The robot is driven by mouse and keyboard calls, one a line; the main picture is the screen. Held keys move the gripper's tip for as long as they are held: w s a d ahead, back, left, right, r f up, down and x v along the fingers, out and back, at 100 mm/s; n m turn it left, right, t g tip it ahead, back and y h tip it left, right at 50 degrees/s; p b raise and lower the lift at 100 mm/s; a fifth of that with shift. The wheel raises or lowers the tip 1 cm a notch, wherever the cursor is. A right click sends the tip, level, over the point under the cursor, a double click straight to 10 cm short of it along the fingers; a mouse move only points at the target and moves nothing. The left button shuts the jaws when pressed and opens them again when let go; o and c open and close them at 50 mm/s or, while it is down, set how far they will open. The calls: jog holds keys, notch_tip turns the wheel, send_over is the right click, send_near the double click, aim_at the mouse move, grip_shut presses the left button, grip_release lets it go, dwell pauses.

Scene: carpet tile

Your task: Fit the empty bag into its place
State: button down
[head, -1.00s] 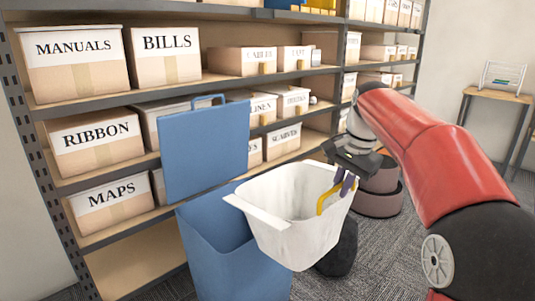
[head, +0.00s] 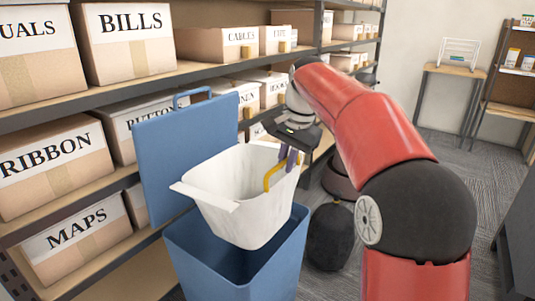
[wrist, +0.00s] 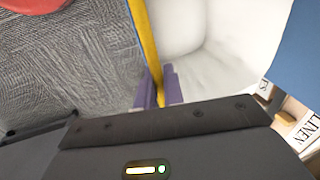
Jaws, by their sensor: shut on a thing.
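The empty bag (head: 240,190) is a white, open-topped, tapered liner with a yellow handle (head: 270,177). My gripper (head: 287,160) is shut on this handle at the bag's right side. In the wrist view the purple fingers (wrist: 158,88) pinch the yellow strip, with the bag's white inside (wrist: 215,65) beside it. The blue bin (head: 285,255) stands below with its lid (head: 180,150) raised at the back left. The bag hangs upright over the bin's opening. Its bottom overlaps the opening, and I cannot tell whether it is below the rim.
Shelves of labelled boxes (head: 60,165) stand close behind and left of the bin. A dark rounded object (head: 330,235) sits on the carpet right of the bin. A small table (head: 465,70) stands far right. Open carpet lies at the right.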

jog(key=shift+s+f+t+y+b, duration=0.1)
jog(key=shift+t+y+b, duration=0.25)
jog(key=shift+b, duration=0.5)
jog(key=shift+y+b, duration=0.25)
jog(key=shift+b, duration=0.15)
jog(key=shift+f, duration=0.3)
jog(key=shift+f+b, duration=0.45)
jog(key=shift+f, duration=0.2)
jog(key=shift+w+a+p, duration=0.2)
jog(key=shift+a+p, duration=0.1)
jog(key=shift+p, duration=0.45)
